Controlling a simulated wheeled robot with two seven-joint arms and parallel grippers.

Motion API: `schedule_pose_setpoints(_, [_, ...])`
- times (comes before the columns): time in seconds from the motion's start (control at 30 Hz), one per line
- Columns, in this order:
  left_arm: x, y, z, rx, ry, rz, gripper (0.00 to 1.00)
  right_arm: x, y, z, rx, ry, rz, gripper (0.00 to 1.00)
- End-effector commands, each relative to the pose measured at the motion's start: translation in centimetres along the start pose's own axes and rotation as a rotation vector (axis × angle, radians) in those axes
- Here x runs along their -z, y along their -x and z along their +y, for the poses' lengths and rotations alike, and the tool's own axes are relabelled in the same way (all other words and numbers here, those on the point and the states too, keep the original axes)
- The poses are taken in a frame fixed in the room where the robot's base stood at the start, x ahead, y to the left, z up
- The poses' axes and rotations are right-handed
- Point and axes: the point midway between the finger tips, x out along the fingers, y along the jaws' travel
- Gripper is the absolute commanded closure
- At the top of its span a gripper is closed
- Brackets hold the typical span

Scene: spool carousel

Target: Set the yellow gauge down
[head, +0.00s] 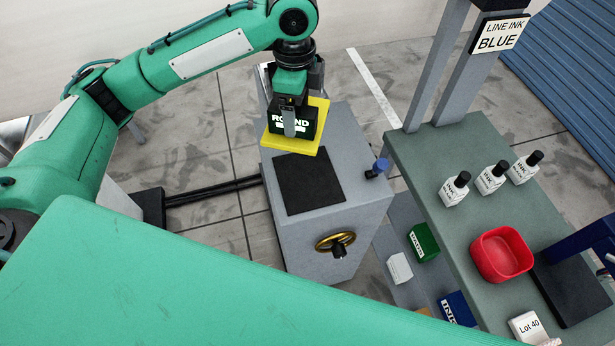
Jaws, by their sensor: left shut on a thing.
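The gauge is over the rear of a grey cabinet (345,235), behind a black square mat (308,182) on the cabinet top. In the picture its front edge is close to the mat's rear edge. I cannot tell how high it is above the top. My right gripper is not in view.
The cabinet has a brass handwheel (335,242) in front and a blue knob (377,168) at its right.

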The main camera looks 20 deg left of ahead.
Motion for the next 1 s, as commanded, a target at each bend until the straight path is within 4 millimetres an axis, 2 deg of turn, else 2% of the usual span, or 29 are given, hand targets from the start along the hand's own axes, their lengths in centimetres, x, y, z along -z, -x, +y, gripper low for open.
schedule_pose_setpoints(0.1, [0.6,0.7,0.0,-0.001,-0.218,-0.002,0.73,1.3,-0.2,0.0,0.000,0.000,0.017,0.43])
schedule_pose_setpoints(0.27, [1.2,1.3,0.1,-0.007,-0.465,-0.003,0.73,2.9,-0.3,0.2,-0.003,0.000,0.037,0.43])
schedule_pose_setpoints(0.4, [1.6,1.6,0.2,-0.010,-0.601,-0.004,0.73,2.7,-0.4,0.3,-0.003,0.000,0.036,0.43])
schedule_pose_setpoints(0.57, [1.7,1.3,0.2,-0.015,-0.665,-0.004,0.73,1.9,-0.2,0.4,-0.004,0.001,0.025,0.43])
schedule_pose_setpoints(0.67, [1.7,-0.2,0.2,-0.018,-0.672,-0.003,0.73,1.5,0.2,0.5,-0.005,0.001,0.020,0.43])
schedule_pose_setpoints(1.0, [1.6,-8.4,0.0,-0.019,-0.669,-0.004,0.73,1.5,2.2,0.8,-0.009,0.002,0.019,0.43])
